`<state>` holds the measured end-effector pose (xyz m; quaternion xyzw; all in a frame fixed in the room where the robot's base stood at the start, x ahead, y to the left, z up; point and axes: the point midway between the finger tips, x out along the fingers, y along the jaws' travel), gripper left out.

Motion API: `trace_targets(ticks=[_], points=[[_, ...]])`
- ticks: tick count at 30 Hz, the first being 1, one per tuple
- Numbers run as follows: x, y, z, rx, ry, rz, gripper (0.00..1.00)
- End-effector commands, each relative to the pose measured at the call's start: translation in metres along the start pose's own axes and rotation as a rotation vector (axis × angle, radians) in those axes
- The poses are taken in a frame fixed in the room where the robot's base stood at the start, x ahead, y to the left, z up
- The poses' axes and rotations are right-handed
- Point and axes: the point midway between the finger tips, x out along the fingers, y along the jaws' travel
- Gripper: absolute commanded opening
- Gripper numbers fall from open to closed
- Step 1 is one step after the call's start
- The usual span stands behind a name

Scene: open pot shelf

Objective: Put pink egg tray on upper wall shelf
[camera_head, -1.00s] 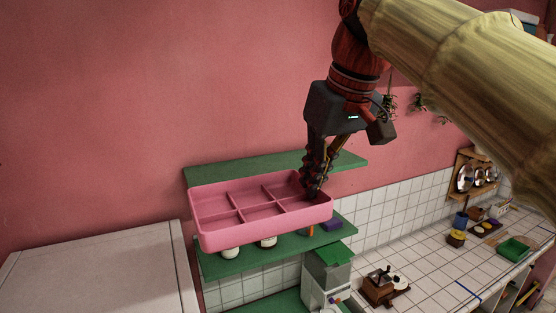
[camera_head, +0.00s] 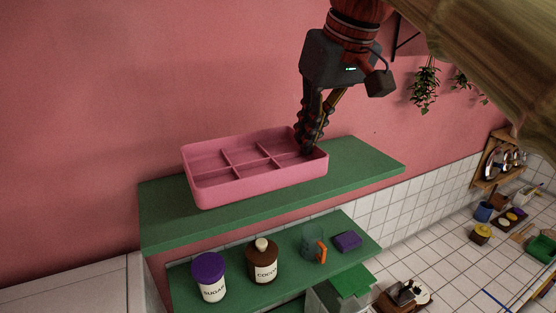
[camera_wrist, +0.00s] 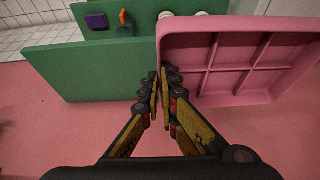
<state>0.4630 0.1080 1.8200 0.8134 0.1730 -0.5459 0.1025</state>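The pink egg tray (camera_head: 218,185) is a shallow box with several compartments, open side up. My gripper (camera_head: 308,150) points down at its right end and is shut on the end wall there. In the wrist view the two fingers (camera_wrist: 163,95) pinch the wall of the tray (camera_wrist: 285,25) between them. The upper wall shelf (camera_head: 350,165) is a green board, and the tray is over its middle and left part. Whether the tray's underside touches the board cannot be told.
Hanging plants (camera_head: 424,90) are on the right wall. The upper shelf's right end is bare.

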Motion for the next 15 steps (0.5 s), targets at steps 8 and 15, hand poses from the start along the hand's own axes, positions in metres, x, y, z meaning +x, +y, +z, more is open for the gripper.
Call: trace_targets(ticks=[8,15], points=[[0.031,0.013,-0.030,0.002,-0.006,-0.002,0.00],[0.072,0.030,-0.068,0.001,-0.005,-0.001,0.00]])
